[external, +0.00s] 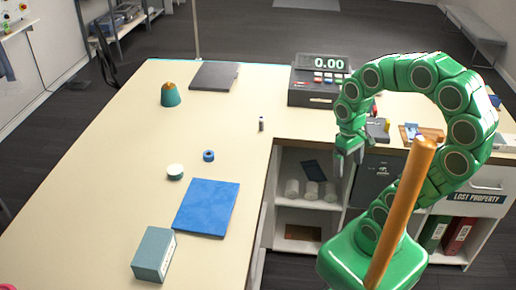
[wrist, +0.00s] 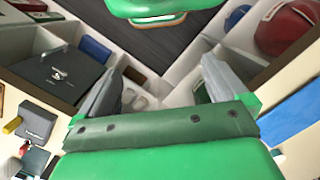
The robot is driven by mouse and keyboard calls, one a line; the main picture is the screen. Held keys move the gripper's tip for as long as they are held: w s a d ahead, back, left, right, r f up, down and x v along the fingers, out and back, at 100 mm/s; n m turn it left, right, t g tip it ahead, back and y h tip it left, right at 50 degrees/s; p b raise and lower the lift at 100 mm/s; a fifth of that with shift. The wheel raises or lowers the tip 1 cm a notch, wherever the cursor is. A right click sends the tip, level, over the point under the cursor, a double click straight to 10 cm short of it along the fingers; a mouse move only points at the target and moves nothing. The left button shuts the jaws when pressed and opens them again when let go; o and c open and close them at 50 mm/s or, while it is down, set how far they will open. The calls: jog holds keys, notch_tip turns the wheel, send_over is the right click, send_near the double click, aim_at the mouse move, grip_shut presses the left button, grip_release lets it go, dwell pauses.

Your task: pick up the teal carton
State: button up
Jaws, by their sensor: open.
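The teal carton (external: 152,256) is a box standing on the near left part of the cream counter (external: 75,220) in the external view. My gripper (external: 347,156) is far to its right, pointing down beyond the counter's inner edge, in front of the open shelves. It is apart from the carton. In the wrist view my gripper (wrist: 160,88) has its two grey fingers spread, with nothing between them. I cannot make out the carton in the wrist view.
A blue folded cloth or mat (external: 207,208) lies beside the carton. A white round item (external: 175,172), blue ring (external: 208,156) and teal cone (external: 170,95) stand farther back. A register (external: 315,82) sits behind my arm. An orange post (external: 405,205) rises before my base.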

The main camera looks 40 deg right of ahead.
jog(key=w+a+r+n+g+y, duration=0.15)
jog(key=w+a+n, duration=0.35)
jog(key=a, duration=0.6)
jog(key=w+a+n+g+y, duration=0.1)
jog(key=w+a+n+y, duration=0.1)
jog(key=w+a+n, duration=0.6)
jog(key=w+a+r+n+g+y, duration=0.1)
jog(key=w+a+n+y, duration=0.15)
jog(key=a, duration=1.05)
jog(key=n+g+y, duration=0.2)
jog(key=n+g, duration=0.1)
jog(key=n, duration=0.7)
send_near(153, 246)
jog(key=s+f, duration=0.1)
jog(key=f, duration=0.1)
jog(key=shift+s+a+f+n, duration=0.1)
jog(key=shift+a+n, duration=0.1)
jog(key=shift+a, duration=0.2)
jog(key=shift+s+a+f+n, duration=0.1)
jog(key=shift+a+n, duration=0.05)
jog(key=shift+a, duration=0.25)
jog(key=shift+s+r+x, duration=0.1)
jog(key=shift+r+x, duration=0.05)
jog(key=shift+x, duration=1.75)
jog(key=shift+s+r+x, duration=0.1)
jog(key=shift+r+x, duration=0.1)
jog(key=shift+x, duration=1.65)
jog(key=shift+a, duration=0.1)
jog(key=c, duration=0.8)
